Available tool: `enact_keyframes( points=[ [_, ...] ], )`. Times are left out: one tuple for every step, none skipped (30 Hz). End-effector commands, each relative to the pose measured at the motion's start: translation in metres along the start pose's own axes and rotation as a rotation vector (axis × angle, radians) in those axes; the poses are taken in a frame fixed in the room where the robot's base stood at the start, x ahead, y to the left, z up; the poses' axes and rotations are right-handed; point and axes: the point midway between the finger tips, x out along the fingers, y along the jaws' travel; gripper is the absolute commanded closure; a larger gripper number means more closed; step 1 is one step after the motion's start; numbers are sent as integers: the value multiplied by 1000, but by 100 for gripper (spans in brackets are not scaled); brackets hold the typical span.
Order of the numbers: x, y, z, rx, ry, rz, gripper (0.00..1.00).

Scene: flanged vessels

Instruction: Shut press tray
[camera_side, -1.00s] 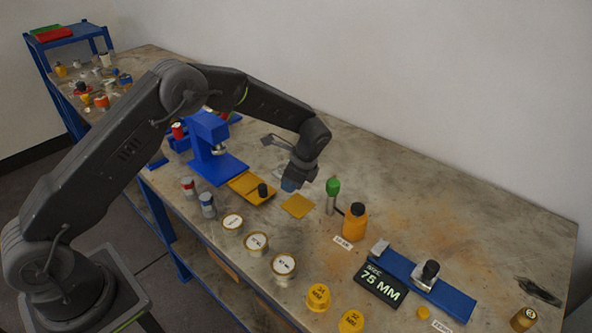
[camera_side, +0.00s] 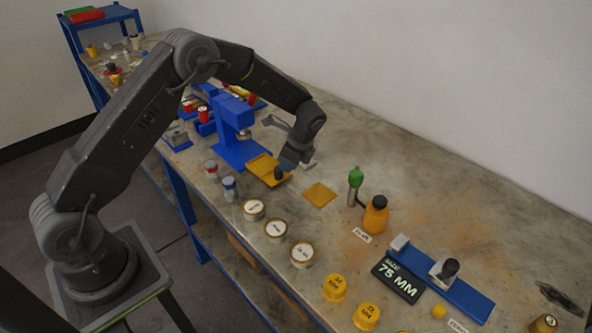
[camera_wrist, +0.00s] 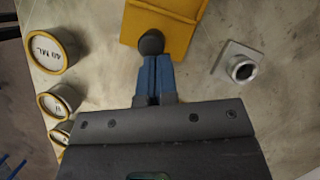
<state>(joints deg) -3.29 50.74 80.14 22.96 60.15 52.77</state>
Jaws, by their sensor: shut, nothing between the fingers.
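The blue press (camera_side: 235,118) stands on the bench. Its yellow tray (camera_side: 262,166) sticks out from the press base toward the right, so it is open. A dark knob (camera_side: 279,174) stands at the tray's outer end. My gripper (camera_side: 283,163) is low beside the knob on its outer side. In the wrist view, my gripper's blue fingers (camera_wrist: 154,62) are together and empty, with their tips right at the knob (camera_wrist: 151,42). The yellow tray (camera_wrist: 180,22) lies beyond it. I cannot tell whether the fingers touch the knob.
A grey flanged fitting (camera_wrist: 236,64) lies right of the fingers. White-lidded jars (camera_side: 276,230) line the front edge. A yellow plate (camera_side: 320,194) lies flat to the right, before an orange bottle (camera_side: 376,216). The bench behind my gripper is mostly clear.

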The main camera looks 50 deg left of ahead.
Motion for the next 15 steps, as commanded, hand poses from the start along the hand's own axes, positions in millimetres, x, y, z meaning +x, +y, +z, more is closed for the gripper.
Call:
enact_keyframes(
  points=[
    [7, -5, 12, -6, -2, 6, 100],
    [9, -8, 17, -4, -2, 6, 100],
    [11, -11, 23, -4, -1, 6, 100],
    [13, -14, 27, -4, -1, 6, 100],
    [14, -15, 31, -2, -1, 5, 100],
    [16, -17, 34, -1, -2, 5, 100],
    [17, -18, 36, -1, -2, 5, 100],
    [18, -19, 38, 0, -2, 5, 100],
    [18, -19, 38, 1, -2, 5, 100],
    [18, -19, 38, 1, -2, 6, 100],
    [18, -19, 38, 2, -2, 6, 100],
    [18, -19, 38, 2, -2, 6, 100],
    [18, -19, 38, 2, -2, 6, 100],
    [18, -19, 38, 2, -2, 6, 100],
    [18, -19, 38, 2, -2, 7, 100]
  ],
)
